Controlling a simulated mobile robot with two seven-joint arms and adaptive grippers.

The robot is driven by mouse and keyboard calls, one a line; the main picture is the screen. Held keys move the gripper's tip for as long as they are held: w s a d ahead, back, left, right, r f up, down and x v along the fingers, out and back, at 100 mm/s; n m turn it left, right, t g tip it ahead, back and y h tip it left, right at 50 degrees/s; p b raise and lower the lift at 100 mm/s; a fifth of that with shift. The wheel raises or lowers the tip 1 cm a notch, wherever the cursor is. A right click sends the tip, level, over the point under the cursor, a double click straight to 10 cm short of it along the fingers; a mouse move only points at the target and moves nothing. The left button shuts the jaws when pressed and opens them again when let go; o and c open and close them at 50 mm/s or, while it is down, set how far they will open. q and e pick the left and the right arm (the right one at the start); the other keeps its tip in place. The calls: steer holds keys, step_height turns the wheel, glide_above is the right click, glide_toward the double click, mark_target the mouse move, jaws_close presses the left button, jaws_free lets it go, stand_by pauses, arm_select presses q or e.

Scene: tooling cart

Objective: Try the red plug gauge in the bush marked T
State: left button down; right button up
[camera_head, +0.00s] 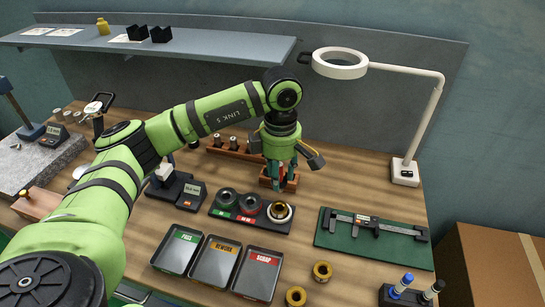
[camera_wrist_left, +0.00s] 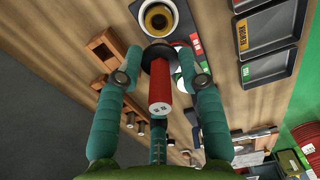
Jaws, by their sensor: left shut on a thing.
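The red plug gauge (camera_wrist_left: 159,92) is between the teal fingers of my left gripper in the wrist view, its marked end towards the camera. A dark round part shows at its far end. In the head view my left gripper (camera_head: 279,175) points down at a small wooden block (camera_head: 290,184), behind the black plate with rings. Its fingers hide most of the gauge there. Two brass bushes, one (camera_head: 322,271) and another (camera_head: 296,296), stand on the bench at the front. A brass-coloured ring (camera_head: 280,211) sits on the plate. I cannot read a T. My right gripper is out of view.
Three trays, PASS (camera_head: 178,250), REWORK (camera_head: 215,262) and SCRAP (camera_head: 257,274), lie at the front. A caliper on a green mat (camera_head: 330,240) lies right. A wooden rack (camera_head: 235,150) stands behind, and a magnifier lamp (camera_head: 405,172) stands at the back right.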

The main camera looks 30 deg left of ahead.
mark_target(280, 191)
arm_select(q)
steer(key=shift+w+d+f+b, duration=0.15)
steer(key=shift+f+b, duration=0.15)
steer(key=shift+f, duration=0.3)
step_height(280, 191, down, 2)
steer(key=shift+f+b, duration=0.15)
steer(key=shift+b, duration=0.45)
steer(key=shift+f+b, duration=1.1)
steer(key=shift+f, duration=0.2)
steer(key=shift+f+b, duration=0.2)
steer(key=shift+b, duration=0.55)
steer(key=shift+f+b, duration=1.05)
steer(key=shift+f, duration=0.15)
stand_by(3.4)
